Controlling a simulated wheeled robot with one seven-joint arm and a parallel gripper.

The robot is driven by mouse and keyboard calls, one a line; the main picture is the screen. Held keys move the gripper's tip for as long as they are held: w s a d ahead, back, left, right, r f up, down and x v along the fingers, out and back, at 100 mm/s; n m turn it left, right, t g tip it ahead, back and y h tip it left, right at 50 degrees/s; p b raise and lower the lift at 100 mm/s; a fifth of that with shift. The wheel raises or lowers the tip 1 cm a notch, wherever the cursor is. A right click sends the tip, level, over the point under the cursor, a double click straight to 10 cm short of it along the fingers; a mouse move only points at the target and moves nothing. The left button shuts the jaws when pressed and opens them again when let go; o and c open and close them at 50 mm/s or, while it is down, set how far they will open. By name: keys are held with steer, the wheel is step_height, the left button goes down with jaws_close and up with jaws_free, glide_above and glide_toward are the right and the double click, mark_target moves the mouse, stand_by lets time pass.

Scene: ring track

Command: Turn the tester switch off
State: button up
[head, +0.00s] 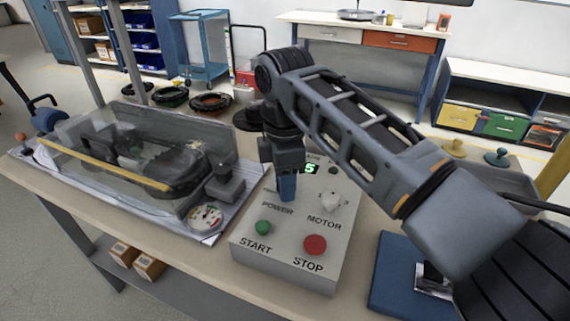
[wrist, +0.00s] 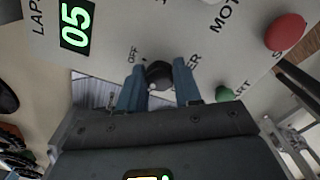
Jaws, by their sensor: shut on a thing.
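The tester is a pale grey control box (head: 282,262) on the bench. Its black power switch (wrist: 160,74) sits between my blue fingertips in the wrist view, by lettering that seems to read OFF and a partly hidden POWER label. My gripper (head: 287,188) points down over the POWER label and is shut on this switch; in the head view its fingers hide the switch. In the wrist view, the fingers (wrist: 160,84) touch the switch's sides. The lap display (wrist: 75,25) glows green and reads 05. I cannot tell the switch's exact position.
The box also has a white motor knob (head: 328,202), a green start button (head: 263,228) and a red stop button (head: 315,245). A clear cover (head: 80,150) over a ring track stands left of it. A blue pad (head: 400,275) lies right.

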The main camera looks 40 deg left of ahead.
steer(key=m+p, duration=0.6)
steer(key=shift+r+m, duration=0.2)
steer(key=shift+m, duration=0.1)
steer(key=m+p, duration=0.3)
steer(key=m, duration=0.2)
steer(key=shift+d+f+m, duration=0.1)
steer(key=shift+f+m, duration=0.05)
steer(key=shift+m, duration=0.15)
steer(key=o, duration=1)
steer(key=shift+o, duration=0.2)
steer(key=shift+r, duration=3.9)
steer(key=shift+s, duration=0.15)
